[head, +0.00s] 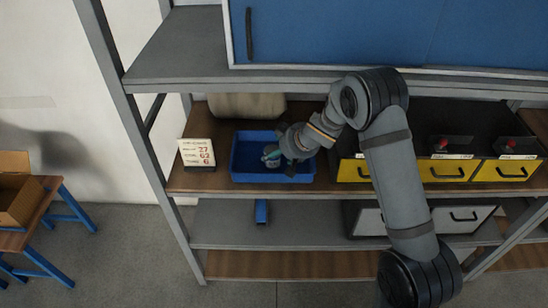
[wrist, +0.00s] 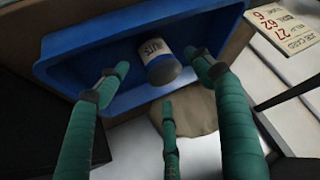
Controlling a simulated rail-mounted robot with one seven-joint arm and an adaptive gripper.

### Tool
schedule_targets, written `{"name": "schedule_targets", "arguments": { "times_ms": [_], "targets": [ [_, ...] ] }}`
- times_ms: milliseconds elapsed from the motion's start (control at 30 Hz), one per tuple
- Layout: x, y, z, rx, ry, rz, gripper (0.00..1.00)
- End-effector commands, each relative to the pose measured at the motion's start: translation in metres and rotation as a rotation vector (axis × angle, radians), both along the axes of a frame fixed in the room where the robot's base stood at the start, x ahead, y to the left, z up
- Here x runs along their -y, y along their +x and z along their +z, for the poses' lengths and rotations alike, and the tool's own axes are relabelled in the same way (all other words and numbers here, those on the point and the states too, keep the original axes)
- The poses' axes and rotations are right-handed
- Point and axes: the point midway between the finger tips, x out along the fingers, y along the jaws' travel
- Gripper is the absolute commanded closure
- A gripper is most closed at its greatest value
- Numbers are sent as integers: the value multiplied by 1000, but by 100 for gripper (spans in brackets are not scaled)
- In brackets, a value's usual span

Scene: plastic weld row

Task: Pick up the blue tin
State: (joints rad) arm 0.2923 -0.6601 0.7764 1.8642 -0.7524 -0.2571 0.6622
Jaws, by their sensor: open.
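The blue tin (wrist: 162,68) lies inside a blue tray (wrist: 75,68) in the wrist view. It has a blue-grey end and a pale label with dark lettering, partly legible. My gripper (wrist: 160,78) is open, with green fingers spread on both sides of the tin and a third finger below it in the picture. I see a gap between the fingers and the tin. In the head view, my gripper (head: 275,156) reaches into the tray (head: 236,176) from the right, and the tin is mostly hidden there by the fingers.
A job card (head: 197,153) stands left of the tray. A beige sack (head: 246,105) is behind it. Yellow-fronted drawers (head: 445,171) stand to the right. A grey shelf (head: 180,62) runs above. A small blue object (head: 262,212) sits on the shelf below.

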Motion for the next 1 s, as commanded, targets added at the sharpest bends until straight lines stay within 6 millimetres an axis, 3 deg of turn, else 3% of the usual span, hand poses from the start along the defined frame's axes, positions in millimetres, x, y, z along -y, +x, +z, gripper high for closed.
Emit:
{"name": "schedule_targets", "arguments": {
  "times_ms": [267, 567, 1000],
  "targets": [
    [-15, 21, -26, -2, -1, -1, 33],
    [-16, 24, -30, 1, -1, -1, 33],
    [-16, 24, -29, 0, -1, -1, 59]
  ]
}}
